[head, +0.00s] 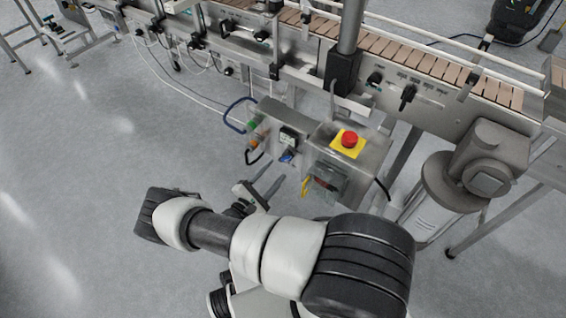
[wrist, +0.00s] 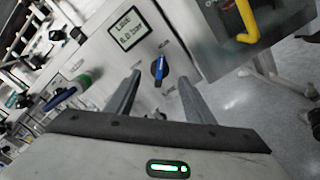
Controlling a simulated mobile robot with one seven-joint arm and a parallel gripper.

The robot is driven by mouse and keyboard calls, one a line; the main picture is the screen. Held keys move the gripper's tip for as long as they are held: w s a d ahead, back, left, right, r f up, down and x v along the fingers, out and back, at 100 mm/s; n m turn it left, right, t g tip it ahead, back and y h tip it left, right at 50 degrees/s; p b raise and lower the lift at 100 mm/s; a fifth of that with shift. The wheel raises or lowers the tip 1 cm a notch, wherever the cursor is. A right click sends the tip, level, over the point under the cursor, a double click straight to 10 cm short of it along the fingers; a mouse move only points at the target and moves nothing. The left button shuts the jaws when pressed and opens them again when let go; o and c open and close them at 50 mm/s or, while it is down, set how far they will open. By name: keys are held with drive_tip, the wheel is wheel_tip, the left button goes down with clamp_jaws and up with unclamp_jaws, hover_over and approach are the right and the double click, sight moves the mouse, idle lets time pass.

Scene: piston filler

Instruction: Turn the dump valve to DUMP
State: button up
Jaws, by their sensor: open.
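A small knob with a blue grip and dark base (wrist: 160,68) sits on a grey panel in the wrist view, below a small display. It looks like the dump valve's handle, but the small lettering around it is too blurred to read for certain. In the head view the blue grip (head: 287,157) shows on the front of the control box. My gripper (head: 263,182) is open and empty, its fingers pointing toward the panel. In the wrist view the open fingertips (wrist: 158,78) frame the knob left and right. The gap in depth is hard to tell; no contact shows.
Beside the knob is a box with a yellow handle (wrist: 245,20); a red emergency button (head: 348,139) tops the box. A green-tipped part (wrist: 84,80) and blue handle (wrist: 58,99) stick out left of the knob. The conveyor (head: 400,62) runs behind. Floor at left is clear.

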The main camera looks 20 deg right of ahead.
sight(284, 161)
drive_tip(key=x, duration=0.6)
drive_tip(key=shift+b, duration=0.3)
drive_tip(key=shift+c, duration=0.3)
drive_tip(key=c, duration=0.9)
